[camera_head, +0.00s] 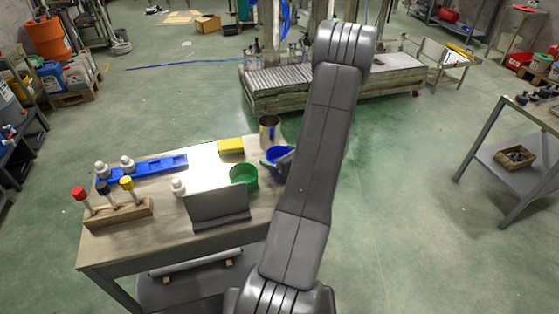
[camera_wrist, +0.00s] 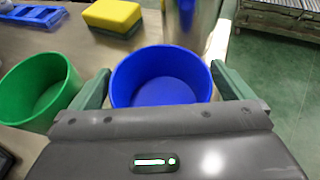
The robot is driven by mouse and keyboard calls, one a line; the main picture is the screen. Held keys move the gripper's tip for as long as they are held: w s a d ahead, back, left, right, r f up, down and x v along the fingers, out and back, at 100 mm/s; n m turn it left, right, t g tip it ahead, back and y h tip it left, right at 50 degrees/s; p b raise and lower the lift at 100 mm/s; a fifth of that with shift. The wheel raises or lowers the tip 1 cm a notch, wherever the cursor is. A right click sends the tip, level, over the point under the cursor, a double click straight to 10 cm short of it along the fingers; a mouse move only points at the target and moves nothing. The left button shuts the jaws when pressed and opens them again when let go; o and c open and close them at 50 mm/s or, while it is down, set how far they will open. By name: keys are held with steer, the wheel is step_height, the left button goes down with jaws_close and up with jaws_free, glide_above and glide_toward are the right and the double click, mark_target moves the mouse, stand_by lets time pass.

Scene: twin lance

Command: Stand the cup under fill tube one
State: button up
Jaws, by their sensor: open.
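A blue cup (camera_head: 270,160) stands near the right end of the workbench, partly hidden by my arm. In the wrist view the blue cup (camera_wrist: 162,78) is open-topped and empty. My gripper (camera_wrist: 160,73) is open, with one finger at each side of the blue cup; I cannot tell whether they touch it. A green cup (camera_head: 243,174) stands to its left, also in the wrist view (camera_wrist: 38,88). A metal cylinder-shaped vessel (camera_head: 268,127) stands behind the blue cup. I cannot make out which thing is fill tube one.
On the bench (camera_head: 150,234) are a yellow sponge (camera_head: 231,146), a blue tray (camera_head: 160,166), a grey angled panel (camera_head: 218,203) and a wooden block (camera_head: 118,213) with coloured-top items. A low roller conveyor (camera_head: 285,80) stands behind. Open floor lies to the right.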

steer(key=c, duration=1)
steer(key=shift+r, duration=0.15)
